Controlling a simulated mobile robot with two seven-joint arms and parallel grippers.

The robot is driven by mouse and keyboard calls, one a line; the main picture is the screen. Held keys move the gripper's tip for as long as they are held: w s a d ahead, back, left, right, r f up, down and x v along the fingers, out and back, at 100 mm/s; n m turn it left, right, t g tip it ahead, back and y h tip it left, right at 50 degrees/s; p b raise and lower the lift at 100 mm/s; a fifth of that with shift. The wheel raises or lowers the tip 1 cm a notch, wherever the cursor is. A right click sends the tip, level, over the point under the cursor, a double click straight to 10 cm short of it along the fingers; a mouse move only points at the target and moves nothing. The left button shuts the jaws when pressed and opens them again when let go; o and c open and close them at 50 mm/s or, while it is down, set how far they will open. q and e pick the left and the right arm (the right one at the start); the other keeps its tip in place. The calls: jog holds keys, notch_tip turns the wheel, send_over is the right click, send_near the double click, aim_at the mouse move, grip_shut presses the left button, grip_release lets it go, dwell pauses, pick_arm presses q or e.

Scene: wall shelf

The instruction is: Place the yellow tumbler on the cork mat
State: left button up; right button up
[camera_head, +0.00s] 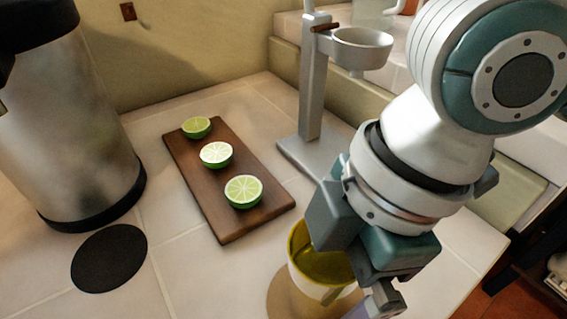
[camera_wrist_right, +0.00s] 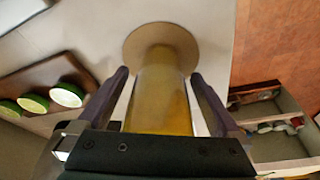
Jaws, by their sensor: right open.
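The yellow tumbler (camera_head: 303,257) stands upright at the front of the counter, partly hidden by my right gripper. The round cork mat (camera_head: 283,298) lies beneath it; the tumbler's base appears to rest on it. In the right wrist view the tumbler (camera_wrist_right: 160,100) stretches away between my fingers, and its far end meets the cork mat (camera_wrist_right: 138,42). My right gripper (camera_wrist_right: 160,78) is open, one finger on each side of the tumbler, with narrow gaps visible. In the head view the right gripper (camera_head: 350,285) is at the tumbler's right side. My left gripper is out of view.
A wooden board (camera_head: 220,207) with three lime halves lies behind and left of the tumbler. A metal stand (camera_head: 312,90) rises behind it. A large steel canister (camera_head: 70,130) and a black round mat (camera_head: 108,258) are at left. The counter's right edge is close.

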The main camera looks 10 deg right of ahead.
pick_arm(q)
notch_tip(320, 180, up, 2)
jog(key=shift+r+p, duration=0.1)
jog(key=shift+p, duration=0.9)
pick_arm(e)
jog(key=v, duration=1.2)
jog(key=shift+a+r, duration=0.1)
jog(key=shift+r, duration=0.05)
